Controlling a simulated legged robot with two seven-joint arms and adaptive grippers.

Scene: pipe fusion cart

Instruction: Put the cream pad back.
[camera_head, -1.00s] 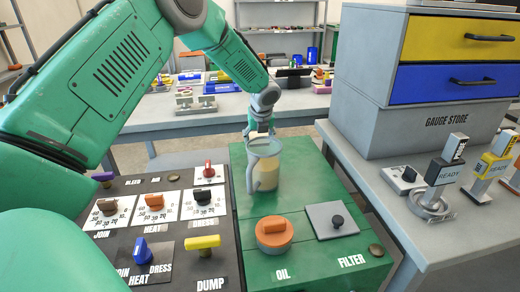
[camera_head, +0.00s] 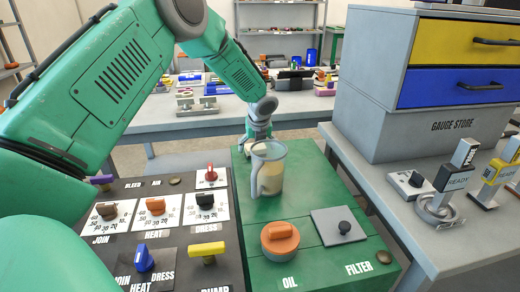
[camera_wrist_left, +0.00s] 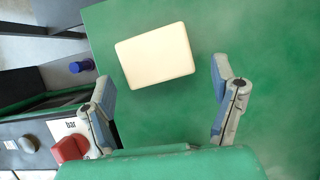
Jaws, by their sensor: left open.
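The cream pad (camera_wrist_left: 155,55) is a pale rectangular block lying on a green surface in the left wrist view. My left gripper (camera_wrist_left: 162,78) is open above that surface. Its blue-grey fingers are spread to either side of the pad's near part, with gaps between them and the pad. In the head view my left gripper (camera_head: 258,132) is at the far end of the green cart top (camera_head: 310,205), behind a clear jug (camera_head: 268,170). My right gripper is not in view.
A dark control panel (camera_head: 170,230) with knobs is at the left. The orange OIL knob (camera_head: 280,238) and grey FILTER plate (camera_head: 338,226) are at the near end of the cart top. A grey bench (camera_head: 440,245) with drawers and gauges is at the right.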

